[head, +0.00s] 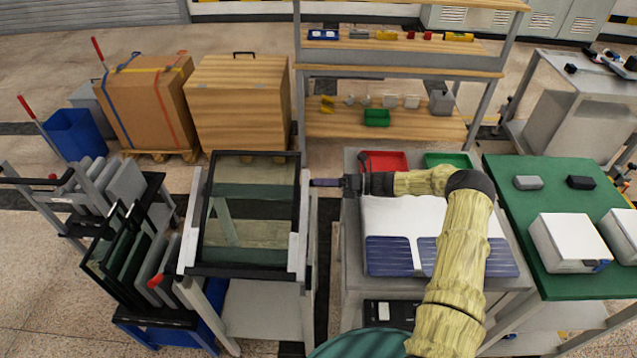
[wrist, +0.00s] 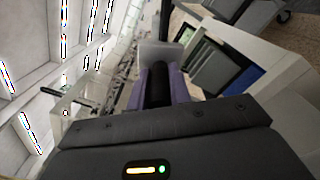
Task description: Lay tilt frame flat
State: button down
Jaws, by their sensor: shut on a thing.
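The tilt frame (head: 298,218) is a black rectangular frame with a see-through glass pane, on a grey stand (head: 297,256) left of centre in the head view. It looks close to level between the stand's side rails, but I cannot tell its exact angle. My gripper (head: 316,183) reaches in from the right to the frame's right side near its far end. In the wrist view my purple fingers (wrist: 159,92) are shut around a dark handle-like part (wrist: 157,84), with a light grey block beyond it. The handle's join to the frame is hidden.
A rack of dark and grey panels (head: 125,245) stands close on the left. A grey table with a blue-and-white pad (head: 400,257) and red and green bins lies under my arm. A green-topped bench (head: 510,180) is at right; shelves and crates stand behind.

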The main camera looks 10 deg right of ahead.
jog(key=shift+w+d+f, duration=0.15)
jog(key=shift+d+f, duration=0.05)
jog(key=shift+f, duration=0.15)
jog(key=c, duration=1.3)
grip_release()
jog(key=s+d+b, duration=0.1)
jog(key=d, duration=0.4)
jog(key=s+d+b, duration=0.1)
jog(key=d+b, duration=0.1)
jog(key=d, duration=0.3)
jog(key=d+b, duration=0.1)
jog(key=d, duration=0.5)
jog(key=shift+s+f, duration=0.1)
jog(key=shift+s, duration=0.3)
jog(key=shift+s+d+b, duration=0.1)
jog(key=shift+d+b, duration=0.25)
jog(key=shift+d, duration=0.2)
